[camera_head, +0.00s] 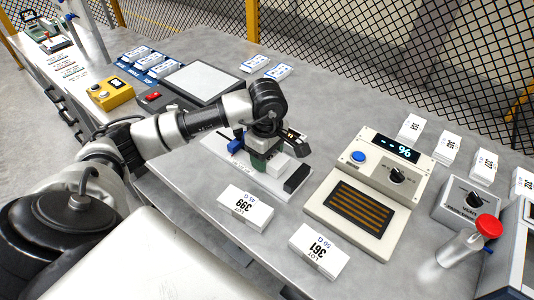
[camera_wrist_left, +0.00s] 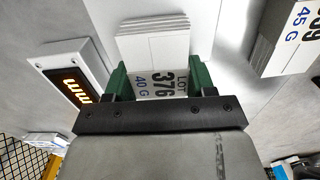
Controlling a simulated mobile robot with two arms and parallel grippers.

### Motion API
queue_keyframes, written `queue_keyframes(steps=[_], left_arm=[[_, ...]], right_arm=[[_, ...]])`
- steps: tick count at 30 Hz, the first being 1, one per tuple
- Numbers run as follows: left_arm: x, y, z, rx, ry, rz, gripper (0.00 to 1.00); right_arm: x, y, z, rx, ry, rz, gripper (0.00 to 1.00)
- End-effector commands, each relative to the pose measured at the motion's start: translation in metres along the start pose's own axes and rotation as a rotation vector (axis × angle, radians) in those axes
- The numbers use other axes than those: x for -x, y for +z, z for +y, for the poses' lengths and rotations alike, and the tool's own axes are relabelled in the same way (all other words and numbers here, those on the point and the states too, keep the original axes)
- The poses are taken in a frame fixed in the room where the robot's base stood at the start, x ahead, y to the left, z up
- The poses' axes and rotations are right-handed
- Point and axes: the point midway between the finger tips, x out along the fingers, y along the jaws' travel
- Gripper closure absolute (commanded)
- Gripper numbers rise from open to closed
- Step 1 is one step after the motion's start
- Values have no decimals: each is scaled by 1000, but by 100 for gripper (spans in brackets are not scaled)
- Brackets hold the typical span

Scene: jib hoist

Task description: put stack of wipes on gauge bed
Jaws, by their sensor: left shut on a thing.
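My left gripper (camera_head: 262,160) is over a long low white bed (camera_head: 240,158), the gauge bed as far as I can tell. It is shut on a white stack of wipes (camera_wrist_left: 152,45), labelled LOT 376, 40 G, held between its green fingers. In the head view the gripper hides part of the bed and stack. A blue block (camera_head: 236,146) is at the bed's left and a black block (camera_head: 296,179) at its right end. An orange-lit "mm" readout (camera_wrist_left: 75,85) is beside the fingers. I cannot tell whether the stack touches the bed. My right gripper is not in view.
Stacks labelled 399 (camera_head: 246,206) and 361 (camera_head: 319,250) lie in front of the bed. A "--%" instrument (camera_head: 368,190) with a dark striped plate stands to its right.

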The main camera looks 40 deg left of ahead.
Motion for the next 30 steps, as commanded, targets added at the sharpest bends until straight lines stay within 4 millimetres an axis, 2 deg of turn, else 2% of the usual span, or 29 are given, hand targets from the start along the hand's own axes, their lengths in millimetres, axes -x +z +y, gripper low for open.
queue_keyframes(steps=[5, 6, 10, 18, 21, 22, 26, 30], left_arm=[[-4, 0, 0, 0, 1, 0, 70], [-3, 0, 0, 0, 0, 0, 41], [-2, 0, 0, 0, 0, 0, 21], [-2, 0, 0, 0, 0, 0, 20], [4, 0, 0, 0, 0, 0, 20], [5, 0, 0, 0, 2, 0, 20], [26, 0, 1, -1, 7, 2, 20], [58, 0, 1, 0, 8, 1, 20]], right_arm=[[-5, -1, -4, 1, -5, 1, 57], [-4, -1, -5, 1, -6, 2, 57], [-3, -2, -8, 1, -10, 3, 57], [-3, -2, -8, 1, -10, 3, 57], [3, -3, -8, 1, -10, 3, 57], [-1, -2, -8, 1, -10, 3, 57], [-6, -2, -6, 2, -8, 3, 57], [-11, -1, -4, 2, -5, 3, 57]])
